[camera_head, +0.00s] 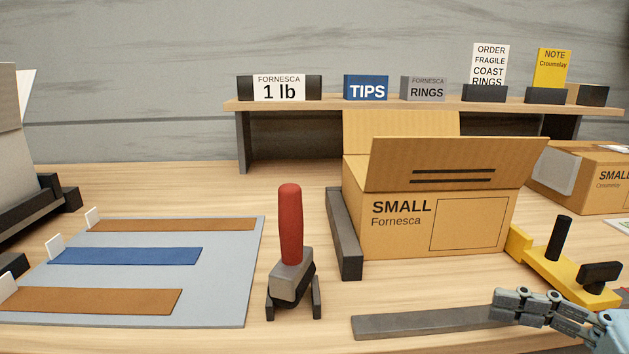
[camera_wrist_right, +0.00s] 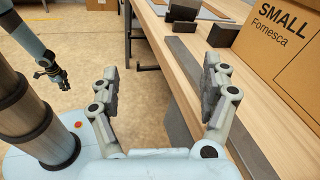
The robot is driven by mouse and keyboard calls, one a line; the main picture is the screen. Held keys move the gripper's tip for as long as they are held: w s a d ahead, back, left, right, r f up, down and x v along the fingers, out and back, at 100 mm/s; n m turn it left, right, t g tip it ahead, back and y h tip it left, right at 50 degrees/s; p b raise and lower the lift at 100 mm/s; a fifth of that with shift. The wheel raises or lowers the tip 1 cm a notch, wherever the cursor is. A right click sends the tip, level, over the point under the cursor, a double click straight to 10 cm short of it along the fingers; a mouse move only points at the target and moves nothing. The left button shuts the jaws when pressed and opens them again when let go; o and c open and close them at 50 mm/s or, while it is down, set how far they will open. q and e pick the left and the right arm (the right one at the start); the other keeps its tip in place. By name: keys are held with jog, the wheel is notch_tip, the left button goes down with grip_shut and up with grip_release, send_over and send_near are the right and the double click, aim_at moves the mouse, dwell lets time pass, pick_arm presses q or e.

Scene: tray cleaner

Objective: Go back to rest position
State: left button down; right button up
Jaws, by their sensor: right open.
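My right gripper (camera_head: 545,307) is at the lower right edge of the head view, near the front edge of the table. In the right wrist view its two fingers (camera_wrist_right: 162,88) are spread apart with nothing between them, above the floor beside the table edge. Another gripper, dark and small, which appears to be my left (camera_wrist_right: 50,70), hangs at the left of the right wrist view, away from the table. Its fingers are too small to tell open from shut. My left gripper does not show in the head view.
An open SMALL box (camera_head: 436,225) stands mid-table behind a grey bar (camera_head: 430,321). A yellow tool (camera_head: 565,270) lies just behind my right gripper. A red-handled tool (camera_head: 291,225) and a grey mat (camera_head: 225,285) are further left. The wooden table (camera_wrist_right: 258,110) borders open floor.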

jog(key=s+a+f+n+g+h, duration=0.3)
jog(key=s+a+f+n+h, duration=0.3)
jog(key=s+f+n, duration=0.5)
jog(key=s+d+n+t+h, duration=0.2)
jog(key=d+n+h, duration=0.7)
jog(key=d+h, duration=0.25)
notch_tip(320, 180, down, 25)
jog(key=s+d+g, duration=0.2)
jog(key=s+d, duration=0.1)
jog(key=s+f+g, duration=0.1)
jog(key=s+f, duration=1.5)
jog(key=s, duration=0.2)
jog(key=shift+d+m, duration=0.3)
jog(key=shift+d, duration=0.1)
